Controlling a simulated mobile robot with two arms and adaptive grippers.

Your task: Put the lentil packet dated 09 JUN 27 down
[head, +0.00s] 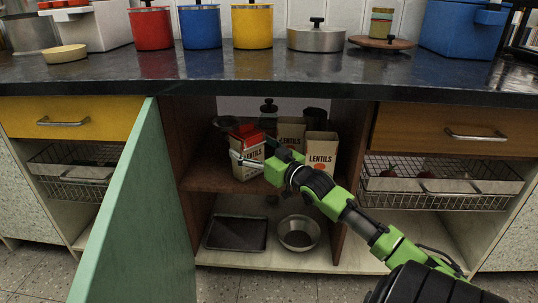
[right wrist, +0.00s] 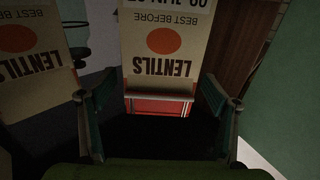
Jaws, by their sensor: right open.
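A lentil packet (head: 247,172) with a red top stands on the upper shelf of the open cabinet, at the left of the packets. In the right wrist view, this packet (right wrist: 158,45) appears upside down, with "LENTILS", "BEST BEFORE" and a date cut off at the top edge that starts like "09 JUN". My right gripper (head: 243,158) is at this packet's front. In the right wrist view its fingers (right wrist: 152,92) are apart, with the packet's face beyond and between them; contact cannot be told. My left gripper is not in view.
Two more lentil packets, one behind (head: 290,132) and one at right (head: 321,150), stand close by. Dark jars stand further back. A baking tray (head: 236,233) and steel bowl (head: 298,233) are below. The green door (head: 128,215) stands open at left, and the countertop (head: 270,68) overhangs.

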